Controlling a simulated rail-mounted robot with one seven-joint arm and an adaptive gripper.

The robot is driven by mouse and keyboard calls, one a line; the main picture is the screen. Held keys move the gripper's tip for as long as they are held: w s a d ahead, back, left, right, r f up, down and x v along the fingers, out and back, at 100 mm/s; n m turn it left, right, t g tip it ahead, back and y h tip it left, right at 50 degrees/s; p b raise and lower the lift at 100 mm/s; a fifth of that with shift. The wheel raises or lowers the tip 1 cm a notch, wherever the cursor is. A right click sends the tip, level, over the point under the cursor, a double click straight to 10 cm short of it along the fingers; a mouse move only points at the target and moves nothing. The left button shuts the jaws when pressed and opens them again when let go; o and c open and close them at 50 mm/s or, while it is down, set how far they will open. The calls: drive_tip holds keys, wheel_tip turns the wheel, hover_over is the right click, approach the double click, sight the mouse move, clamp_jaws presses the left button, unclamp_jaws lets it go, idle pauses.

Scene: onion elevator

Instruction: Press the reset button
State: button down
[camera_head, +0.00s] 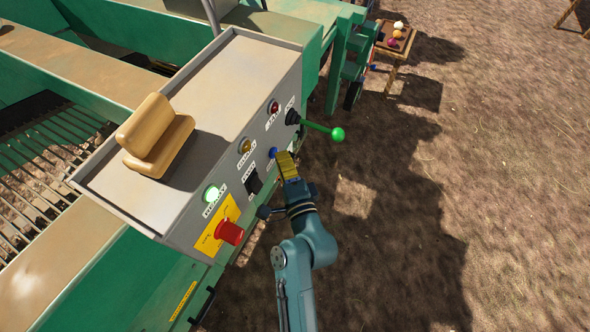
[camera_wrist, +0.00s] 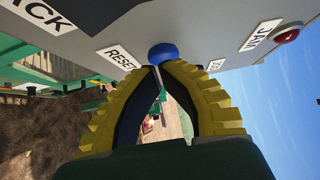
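The reset button is a round blue knob (camera_head: 273,152) on the front face of the grey control box. In the wrist view the blue button (camera_wrist: 163,54) sits beside a "RESET" label (camera_wrist: 119,58). My gripper (camera_head: 284,156) has yellow ribbed fingers and is right by the button. In the wrist view my gripper's fingertips (camera_wrist: 160,68) come together just below the button, with nothing held between them. The tips overlap the button's lower edge in the picture; I cannot tell whether they touch it.
Open dirt ground (camera_head: 510,190) lies to the right.

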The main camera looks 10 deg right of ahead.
drive_tip(key=s+d, duration=0.5)
drive_tip(key=s, duration=0.7)
drive_tip(key=shift+b, duration=0.3)
